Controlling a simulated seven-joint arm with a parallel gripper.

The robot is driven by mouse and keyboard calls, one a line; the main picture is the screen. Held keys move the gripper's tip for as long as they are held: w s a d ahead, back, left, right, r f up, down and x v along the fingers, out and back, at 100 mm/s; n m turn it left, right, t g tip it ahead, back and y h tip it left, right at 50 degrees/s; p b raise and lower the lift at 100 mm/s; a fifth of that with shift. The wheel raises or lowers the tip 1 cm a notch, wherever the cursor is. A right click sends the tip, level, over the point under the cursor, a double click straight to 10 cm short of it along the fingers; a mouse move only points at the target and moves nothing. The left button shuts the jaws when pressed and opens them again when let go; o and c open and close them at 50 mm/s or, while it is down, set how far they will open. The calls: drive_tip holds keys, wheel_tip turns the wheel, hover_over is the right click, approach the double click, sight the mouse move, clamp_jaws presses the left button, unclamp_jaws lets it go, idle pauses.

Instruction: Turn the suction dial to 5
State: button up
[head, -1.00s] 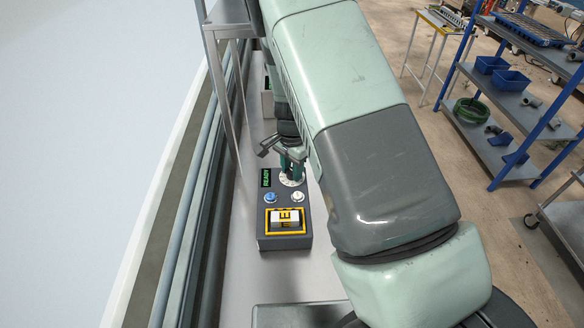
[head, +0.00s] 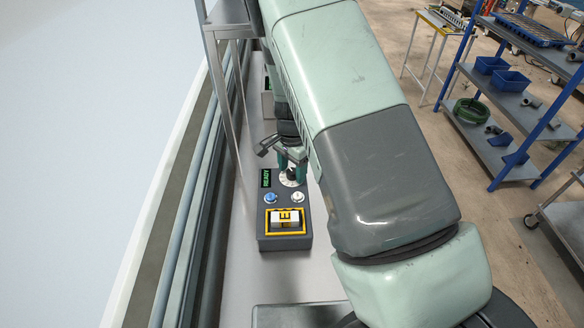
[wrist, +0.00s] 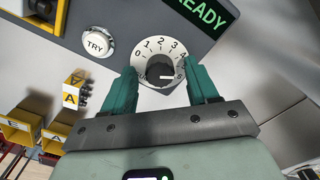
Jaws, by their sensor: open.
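The suction dial (wrist: 160,70) is a round white plate numbered from 0 upward, with a dark knob (wrist: 158,66) at its middle. A pale mark shows low on the knob's right side in the wrist view; I cannot tell exactly which number it meets. In the head view the dial (head: 291,178) sits on the dark control box (head: 262,226), partly covered by my gripper. My gripper (wrist: 161,84) is open, its two green fingers apart on either side of the dial, with nothing held. I cannot tell whether they touch it.
A green READY display (wrist: 207,12) and a white TRY button (wrist: 97,42) are near the dial. A metal rack post (head: 232,100) stands at left.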

sight(292, 171)
wheel_tip(292, 171, up, 11)
drive_tip(key=shift+f, duration=0.15)
idle(0.5)
